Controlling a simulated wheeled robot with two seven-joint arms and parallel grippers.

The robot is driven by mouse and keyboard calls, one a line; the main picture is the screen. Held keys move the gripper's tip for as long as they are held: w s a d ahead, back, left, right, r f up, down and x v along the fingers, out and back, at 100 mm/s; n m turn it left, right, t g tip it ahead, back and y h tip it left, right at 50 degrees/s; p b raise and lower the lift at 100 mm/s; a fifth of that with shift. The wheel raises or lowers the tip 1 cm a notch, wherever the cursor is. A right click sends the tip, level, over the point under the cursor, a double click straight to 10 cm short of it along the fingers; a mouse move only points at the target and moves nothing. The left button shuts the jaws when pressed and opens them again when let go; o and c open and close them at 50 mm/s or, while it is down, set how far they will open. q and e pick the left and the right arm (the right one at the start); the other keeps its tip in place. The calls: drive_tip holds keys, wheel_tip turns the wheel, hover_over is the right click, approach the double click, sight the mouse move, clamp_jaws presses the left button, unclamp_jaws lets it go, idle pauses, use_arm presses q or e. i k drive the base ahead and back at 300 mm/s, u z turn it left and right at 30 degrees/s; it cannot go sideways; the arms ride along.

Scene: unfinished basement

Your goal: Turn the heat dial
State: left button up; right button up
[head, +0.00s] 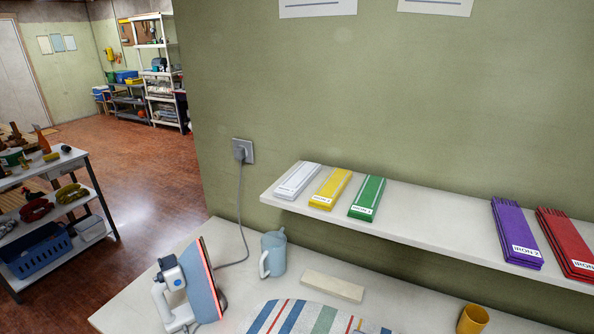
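An iron (204,286) stands upright on its heel on the white worktop (125,318) at the lower left. Its blue body and reddish-edged soleplate face right, and its pale handle side faces left. A small blue rounded part (174,278) shows on the handle side; I cannot tell whether it is the heat dial or how it is set. Neither of my grippers is in view, and nothing is seen touching the iron.
A grey cord (241,210) runs to a wall socket (243,151). A shelf (420,235) with coloured packs overhangs the worktop's back.

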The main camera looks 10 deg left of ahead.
sight(158, 277)
drive_tip(key=z, duration=0.5)
drive_tip(key=k, duration=1.15)
drive_tip(key=u, duration=0.8)
drive_tip(key=i, duration=0.95)
drive_tip(key=u, duration=0.65)
